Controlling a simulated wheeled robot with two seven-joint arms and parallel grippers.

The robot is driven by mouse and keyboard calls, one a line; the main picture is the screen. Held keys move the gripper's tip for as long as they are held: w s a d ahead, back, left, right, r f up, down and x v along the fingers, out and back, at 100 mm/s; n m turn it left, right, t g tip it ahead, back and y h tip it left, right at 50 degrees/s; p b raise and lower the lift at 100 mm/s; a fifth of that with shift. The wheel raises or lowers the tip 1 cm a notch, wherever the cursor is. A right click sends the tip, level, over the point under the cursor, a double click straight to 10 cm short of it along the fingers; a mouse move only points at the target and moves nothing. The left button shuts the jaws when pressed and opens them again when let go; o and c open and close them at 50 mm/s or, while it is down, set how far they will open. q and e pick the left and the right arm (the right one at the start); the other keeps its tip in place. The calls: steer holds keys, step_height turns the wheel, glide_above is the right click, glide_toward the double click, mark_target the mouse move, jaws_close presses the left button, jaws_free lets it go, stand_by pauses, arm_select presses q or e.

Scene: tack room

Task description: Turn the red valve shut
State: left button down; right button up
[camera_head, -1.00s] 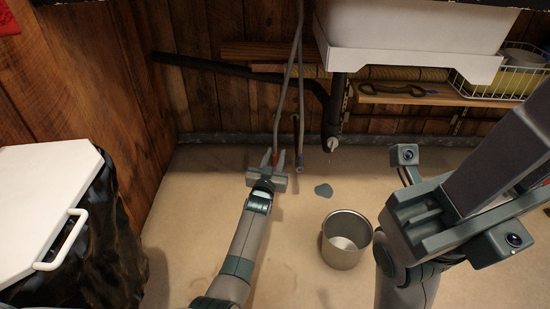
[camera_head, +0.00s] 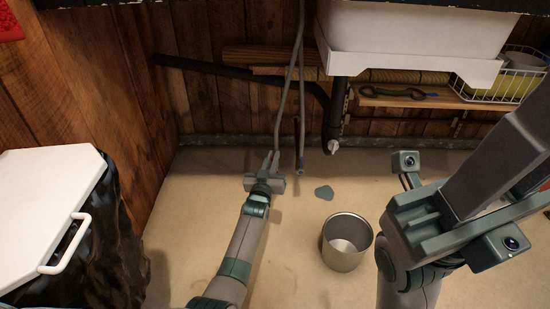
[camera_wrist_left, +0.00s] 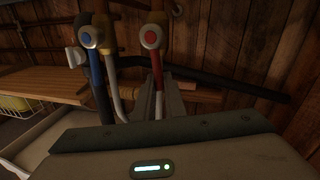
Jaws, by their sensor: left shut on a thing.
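The red valve (camera_wrist_left: 156,62) shows in the left wrist view as a red lever hanging down from a round, red-centred hub on a pipe. Its lower end is between my left fingers (camera_wrist_left: 168,100). In the head view my left gripper (camera_head: 271,161) is shut on this lever at the foot of the left pipe, and the fingers hide most of it. A similar blue lever (camera_wrist_left: 95,68) hangs to its left in the wrist view, apart from the fingers. My right gripper (camera_head: 450,205) is large in the right foreground; its fingers are not clear.
A white sink (camera_head: 410,40) and a dark drain pipe (camera_head: 333,120) are behind. A shelf (camera_head: 420,98) with a wire basket (camera_head: 495,82) is at right. A white-lidded bin (camera_head: 45,200) stands at left.

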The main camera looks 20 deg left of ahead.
arm_select(q)
steer(key=a+n, duration=0.1)
steer(key=n, duration=0.2)
steer(key=a+f+n, duration=0.1)
steer(key=n, duration=0.1)
steer(key=shift+s+a+f+t+y, duration=0.1)
steer(key=shift+s+a+t+y, duration=0.2)
steer(key=shift+s+a+y, duration=0.1)
steer(key=shift+n, duration=0.3)
steer(key=c, duration=1.8)
jaws_free()
steer(key=shift+s+d, duration=0.1)
